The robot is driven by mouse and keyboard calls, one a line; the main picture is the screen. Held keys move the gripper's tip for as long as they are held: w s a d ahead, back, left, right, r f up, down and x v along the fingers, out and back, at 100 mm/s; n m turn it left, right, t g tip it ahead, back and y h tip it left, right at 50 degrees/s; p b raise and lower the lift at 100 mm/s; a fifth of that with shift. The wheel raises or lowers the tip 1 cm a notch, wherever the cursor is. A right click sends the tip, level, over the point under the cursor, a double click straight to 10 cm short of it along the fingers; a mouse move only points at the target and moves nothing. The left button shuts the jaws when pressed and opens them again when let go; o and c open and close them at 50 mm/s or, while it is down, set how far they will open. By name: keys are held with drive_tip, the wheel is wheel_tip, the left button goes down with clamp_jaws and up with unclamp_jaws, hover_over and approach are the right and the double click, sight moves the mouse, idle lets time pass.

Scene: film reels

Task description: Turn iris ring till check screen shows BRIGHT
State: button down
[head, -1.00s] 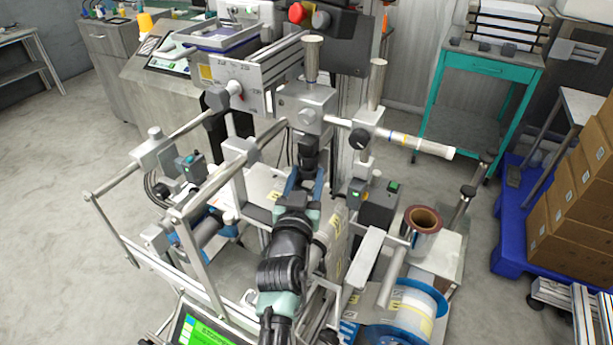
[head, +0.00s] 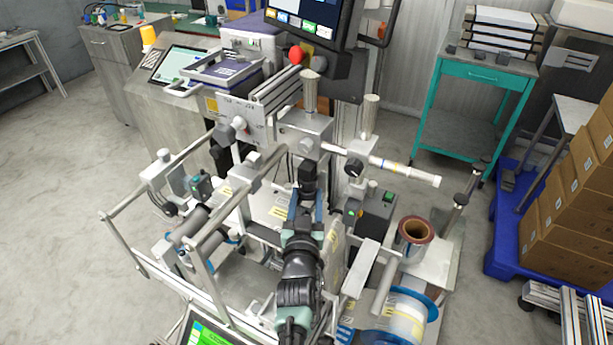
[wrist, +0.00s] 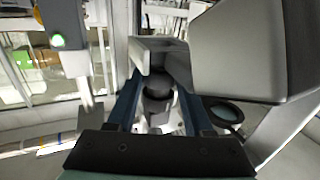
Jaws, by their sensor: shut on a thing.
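The black lens (head: 308,175) hangs below a grey metal bracket on the machine. Its ring (wrist: 158,103) sits between the blue fingers of my gripper (head: 305,206) in the wrist view. My gripper (wrist: 160,108) is shut on this dark ring, and the fingers hide part of its sides. No ring marks can be read. A monitor (head: 308,18) at the top of the head view shows a dark picture with small coloured tiles, cut off by the frame edge. I cannot read BRIGHT on any screen.
Metal rails (head: 190,175) and a white-banded roller (head: 400,168) surround my arm. A film reel (head: 415,237) and a blue-flanged spool (head: 408,318) stand at right. A green-lit panel (head: 205,335) is at the bottom. Open floor (head: 60,230) lies left.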

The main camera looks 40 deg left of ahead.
drive_tip(key=shift+a+r, duration=0.1)
drive_tip(key=shift+c, duration=1.4)
unclamp_jaws()
drive_tip(key=shift+s+d, duration=0.2)
drive_tip(key=shift+d, duration=0.05)
drive_tip(key=p+v, duration=0.7)
drive_tip(key=v, duration=0.5)
drive_tip(key=shift+s, duration=0.2)
drive_tip(key=shift+d, duration=0.1)
